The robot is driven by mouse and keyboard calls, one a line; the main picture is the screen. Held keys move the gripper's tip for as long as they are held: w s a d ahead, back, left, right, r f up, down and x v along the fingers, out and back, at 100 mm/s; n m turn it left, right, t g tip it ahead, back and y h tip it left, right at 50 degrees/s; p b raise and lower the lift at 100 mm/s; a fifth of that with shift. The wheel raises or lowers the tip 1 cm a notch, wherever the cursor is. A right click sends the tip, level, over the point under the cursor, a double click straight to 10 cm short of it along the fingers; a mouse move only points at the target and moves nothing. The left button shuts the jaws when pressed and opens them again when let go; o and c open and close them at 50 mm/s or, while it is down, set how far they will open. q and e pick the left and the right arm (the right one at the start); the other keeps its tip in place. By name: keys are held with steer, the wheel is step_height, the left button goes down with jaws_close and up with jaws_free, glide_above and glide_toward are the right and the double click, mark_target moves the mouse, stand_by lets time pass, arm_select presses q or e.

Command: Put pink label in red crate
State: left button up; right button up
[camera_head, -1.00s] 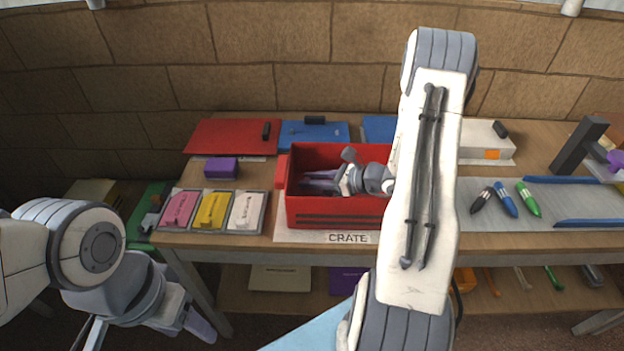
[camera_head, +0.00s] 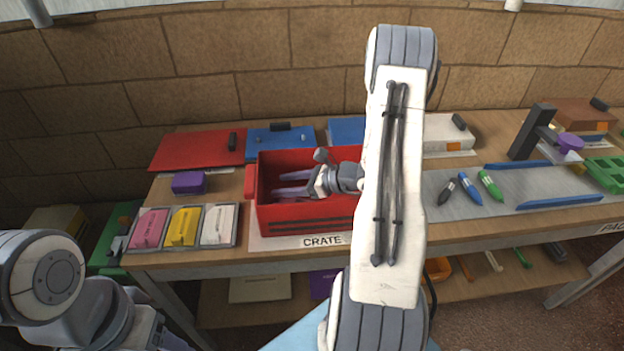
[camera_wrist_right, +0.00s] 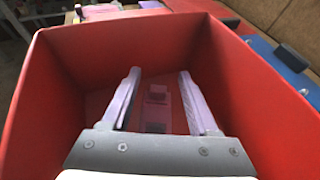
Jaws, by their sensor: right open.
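The red crate (camera_head: 300,217) stands on the table with a CRATE sign at its front. My right gripper (camera_head: 277,184) is inside it, fingers spread apart and pointing left. In the right wrist view the open gripper (camera_wrist_right: 160,72) is over the crate floor. A pink label (camera_wrist_right: 157,98) with dark parts lies flat down there between and below the fingers, apart from them as far as I can see. Another pink label (camera_head: 149,228) lies in a slot at the table's left front. My left gripper (camera_head: 168,341) is low at the bottom left, partly cut off by the picture edge.
A yellow label (camera_head: 183,227) and a white label (camera_head: 218,224) lie beside the pink one. A purple block (camera_head: 188,183) and a red folder (camera_head: 195,149) are left of the crate. Several markers (camera_head: 469,189) lie on a grey mat to the right. The crate walls (camera_wrist_right: 60,85) surround my right gripper.

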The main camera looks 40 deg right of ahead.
arm_select(q)
steer(key=shift+f, duration=0.3)
arm_select(e)
steer(key=v, duration=1)
steer(key=shift+s+d, duration=0.2)
steer(key=shift+s, duration=0.05)
steer(key=shift+f, duration=0.1)
